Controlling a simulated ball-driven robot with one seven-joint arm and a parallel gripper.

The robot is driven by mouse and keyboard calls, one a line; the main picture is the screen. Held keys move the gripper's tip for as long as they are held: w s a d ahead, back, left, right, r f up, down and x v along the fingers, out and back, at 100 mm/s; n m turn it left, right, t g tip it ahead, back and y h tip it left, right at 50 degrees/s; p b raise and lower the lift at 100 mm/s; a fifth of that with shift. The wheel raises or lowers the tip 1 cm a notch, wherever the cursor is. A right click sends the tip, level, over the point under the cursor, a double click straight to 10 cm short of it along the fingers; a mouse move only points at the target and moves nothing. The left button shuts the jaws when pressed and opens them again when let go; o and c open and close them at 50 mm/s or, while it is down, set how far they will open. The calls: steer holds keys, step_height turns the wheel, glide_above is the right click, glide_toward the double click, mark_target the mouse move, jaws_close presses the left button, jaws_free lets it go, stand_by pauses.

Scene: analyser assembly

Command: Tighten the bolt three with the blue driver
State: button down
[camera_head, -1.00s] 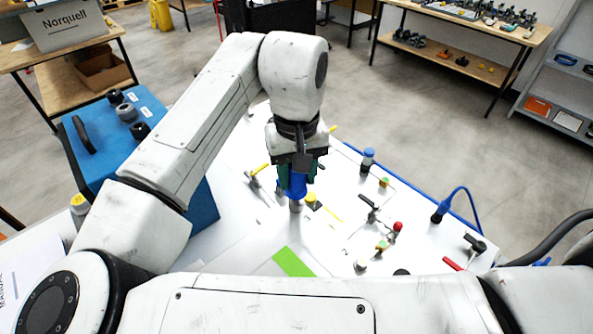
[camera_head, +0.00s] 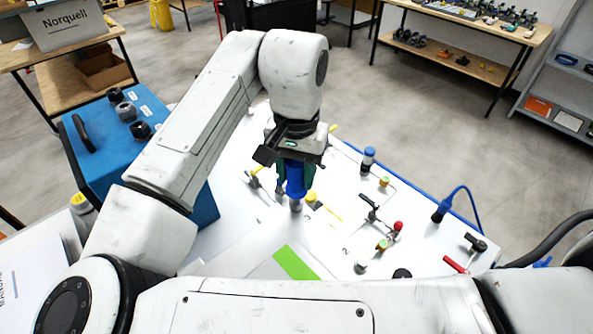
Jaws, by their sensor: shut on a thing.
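The blue driver (camera_head: 294,183) is upright in my gripper (camera_head: 295,172), with its metal lower end (camera_head: 296,205) pointing down at the white table top. My gripper is shut on the driver's blue handle from above, and its dark green fingers show on either side. The driver's tip is at or just above the table; I cannot tell whether it touches a bolt. A yellow-topped piece (camera_head: 312,198) stands just right of the tip. Bolt three itself cannot be made out under the driver.
A green strip (camera_head: 294,262) lies in front. A blue case (camera_head: 95,135) stands at left.

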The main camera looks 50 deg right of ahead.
steer(key=m+b, duration=0.1)
steer(key=m, duration=0.5)
steer(key=m+b, duration=0.1)
steer(key=m, duration=0.4)
steer(key=shift+f, duration=0.1)
steer(key=c, duration=0.7)
jaws_free()
steer(key=shift+c, duration=0.2)
steer(key=shift+c, duration=0.3)
jaws_close()
steer(key=shift+r+p, duration=0.2)
steer(key=shift+p, duration=0.15)
steer(key=shift+r+p, duration=2.45)
steer(key=shift+r, duration=0.45)
